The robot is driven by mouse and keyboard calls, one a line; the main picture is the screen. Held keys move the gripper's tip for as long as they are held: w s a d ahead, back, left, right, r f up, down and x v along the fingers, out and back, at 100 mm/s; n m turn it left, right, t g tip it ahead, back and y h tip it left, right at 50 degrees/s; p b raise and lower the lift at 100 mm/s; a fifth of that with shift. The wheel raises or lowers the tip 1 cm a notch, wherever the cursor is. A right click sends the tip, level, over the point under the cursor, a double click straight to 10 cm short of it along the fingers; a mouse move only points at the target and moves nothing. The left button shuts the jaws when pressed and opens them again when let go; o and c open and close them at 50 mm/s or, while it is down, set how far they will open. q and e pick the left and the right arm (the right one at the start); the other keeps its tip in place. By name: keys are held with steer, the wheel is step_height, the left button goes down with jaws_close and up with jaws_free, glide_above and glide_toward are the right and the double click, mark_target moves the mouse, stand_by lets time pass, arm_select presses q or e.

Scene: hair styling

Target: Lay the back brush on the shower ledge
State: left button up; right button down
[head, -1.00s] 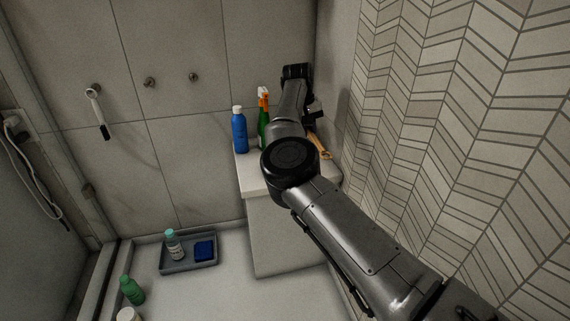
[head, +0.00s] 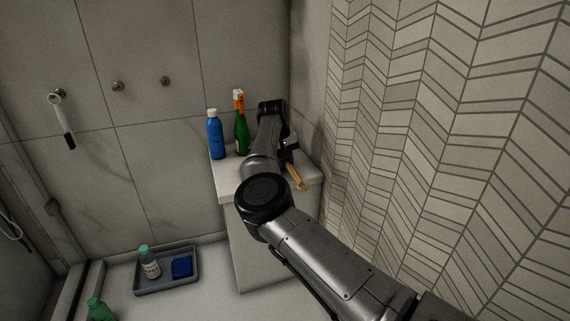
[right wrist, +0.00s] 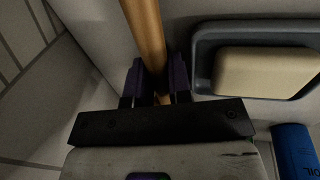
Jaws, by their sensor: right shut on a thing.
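The back brush (head: 297,179) shows in the head view as a short length of wooden handle over the right part of the shower ledge (head: 228,184). In the right wrist view its round wooden handle (right wrist: 145,35) runs up between the two dark fingers of my right gripper (right wrist: 157,82). The right gripper is shut on the handle. In the head view this gripper (head: 288,151) is mostly hidden behind its own arm. The brush head is not visible. I cannot tell whether the brush touches the ledge. My left gripper is not in view.
A blue bottle (head: 215,136) and a green spray bottle with an orange top (head: 241,128) stand on the ledge's left part. A grey dish with a cream block (right wrist: 262,72) lies beside the handle. The herringbone wall (head: 420,130) rises close on the right.

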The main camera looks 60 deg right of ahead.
steer(key=shift+w, duration=0.1)
steer(key=c, duration=1.3)
jaws_free()
steer(key=shift+f, duration=0.1)
steer(key=p+v, duration=0.5)
steer(key=v, duration=0.6)
steer(key=shift+r+p, duration=0.3)
steer(key=shift+r, duration=0.05)
steer(key=shift+o, duration=1.3)
steer(key=shift+w+r, duration=0.1)
steer(key=shift+r, duration=0.2)
steer(key=o, duration=0.8)
